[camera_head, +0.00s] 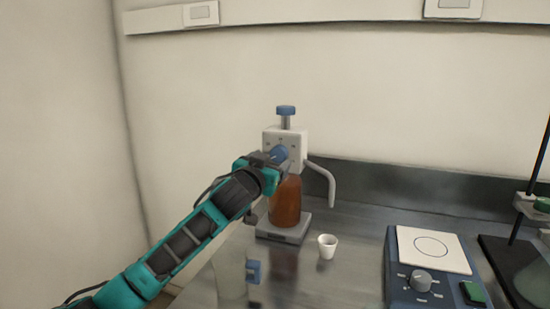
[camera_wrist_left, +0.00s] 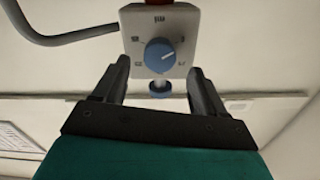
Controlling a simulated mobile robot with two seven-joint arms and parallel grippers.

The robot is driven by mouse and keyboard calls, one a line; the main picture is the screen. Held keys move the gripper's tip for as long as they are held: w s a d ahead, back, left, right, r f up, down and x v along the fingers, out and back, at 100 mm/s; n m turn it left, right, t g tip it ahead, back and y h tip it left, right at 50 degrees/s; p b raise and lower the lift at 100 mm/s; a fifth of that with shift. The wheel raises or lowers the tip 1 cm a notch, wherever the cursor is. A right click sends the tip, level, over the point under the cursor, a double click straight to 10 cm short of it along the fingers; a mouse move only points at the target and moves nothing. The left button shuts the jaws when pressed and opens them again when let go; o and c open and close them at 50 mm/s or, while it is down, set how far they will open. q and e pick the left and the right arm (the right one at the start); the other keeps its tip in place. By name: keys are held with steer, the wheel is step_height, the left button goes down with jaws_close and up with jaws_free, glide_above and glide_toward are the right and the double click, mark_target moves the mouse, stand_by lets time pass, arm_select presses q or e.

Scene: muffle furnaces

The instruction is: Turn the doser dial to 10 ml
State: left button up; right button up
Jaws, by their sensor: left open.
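The bottle-top doser (camera_head: 285,143) has a white head with a blue top knob (camera_head: 286,110), a curved grey spout and an amber bottle (camera_head: 285,203) below. Its round blue dial (camera_head: 278,153) faces my left gripper. The dial (camera_wrist_left: 160,55) shows upside down in the left wrist view, with marks around it too small to read. A pale pointer mark on it points to the picture's right. My left gripper (camera_wrist_left: 158,70) is open, one finger to each side of the dial, with visible gaps. In the head view the gripper (camera_head: 279,163) partly covers the doser head. My right gripper is not in view.
The bottle stands on a grey base (camera_head: 284,235). A small white cup (camera_head: 327,246) is right of it, a clear container (camera_head: 231,275) in front. A blue stirrer with a white plate (camera_head: 432,250) and a dark stand (camera_head: 515,262) are at the right. A wall is close behind.

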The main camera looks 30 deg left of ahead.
mark_target(277, 156)
arm_select(q)
steer(key=shift+x, duration=1.8)
steer(key=c, duration=1.1)
